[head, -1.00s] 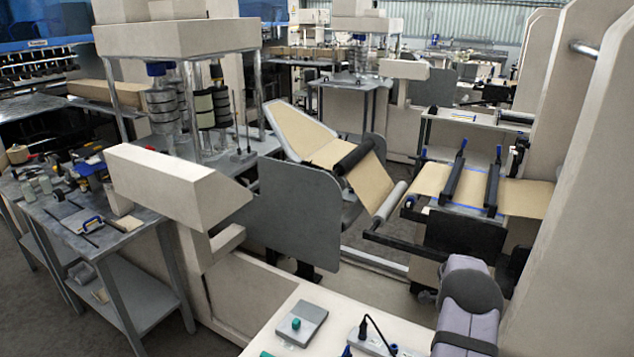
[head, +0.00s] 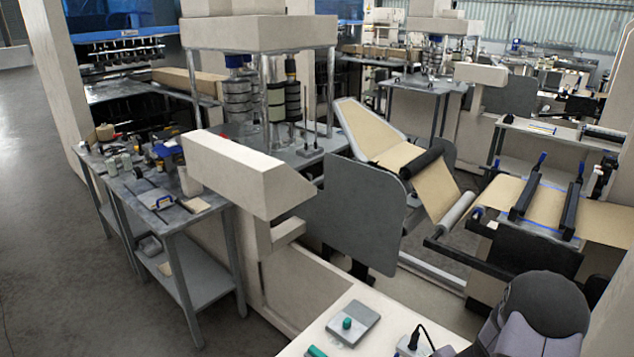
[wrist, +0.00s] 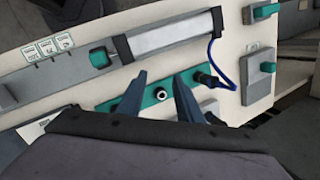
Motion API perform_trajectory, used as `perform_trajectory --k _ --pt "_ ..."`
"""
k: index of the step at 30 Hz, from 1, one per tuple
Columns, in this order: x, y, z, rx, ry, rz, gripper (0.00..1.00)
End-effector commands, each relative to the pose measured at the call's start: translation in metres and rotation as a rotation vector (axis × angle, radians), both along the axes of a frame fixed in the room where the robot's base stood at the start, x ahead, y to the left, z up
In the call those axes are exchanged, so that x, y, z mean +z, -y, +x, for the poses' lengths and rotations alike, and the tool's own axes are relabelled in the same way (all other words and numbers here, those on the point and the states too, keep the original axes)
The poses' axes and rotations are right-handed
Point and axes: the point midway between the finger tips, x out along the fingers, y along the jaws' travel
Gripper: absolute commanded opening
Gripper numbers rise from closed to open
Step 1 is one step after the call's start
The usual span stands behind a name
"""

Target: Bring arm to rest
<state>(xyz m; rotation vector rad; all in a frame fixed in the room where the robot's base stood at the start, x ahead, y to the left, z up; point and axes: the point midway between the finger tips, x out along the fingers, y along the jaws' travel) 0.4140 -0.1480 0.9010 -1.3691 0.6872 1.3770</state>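My arm (head: 545,310) shows at the lower right of the head view, with a dark rounded joint and a grey-purple link. Its gripper is outside that view. In the wrist view my gripper (wrist: 160,78) has two dark blue fingers standing apart with a gap between them. Nothing is held between them. Behind the fingers is a teal plate (wrist: 128,101) with a black-and-white round fitting (wrist: 160,94). Whether the fingers touch the plate, I cannot tell.
A pale bench with a grey box with a green button (head: 352,325) lies below. The wrist view shows a grey cylinder (wrist: 165,38) and blue cable (wrist: 226,70). A grey panel (head: 350,215) and kraft web rollers (head: 545,200) stand beyond; a tool table (head: 150,185) is left.

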Motion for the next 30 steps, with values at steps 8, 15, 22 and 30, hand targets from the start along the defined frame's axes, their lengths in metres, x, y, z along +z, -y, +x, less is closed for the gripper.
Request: perform_trajectory --k 8,15,22,30 --pt "0.062 -0.079 -0.147 0.673 -0.255 -0.002 0.33" --pt "0.106 -0.101 -0.178 1.003 -0.219 -0.172 0.33" --pt "0.144 -0.127 -0.142 1.136 -0.046 -0.318 0.33" --pt "0.154 -0.147 -0.133 1.219 0.006 -0.348 0.33"
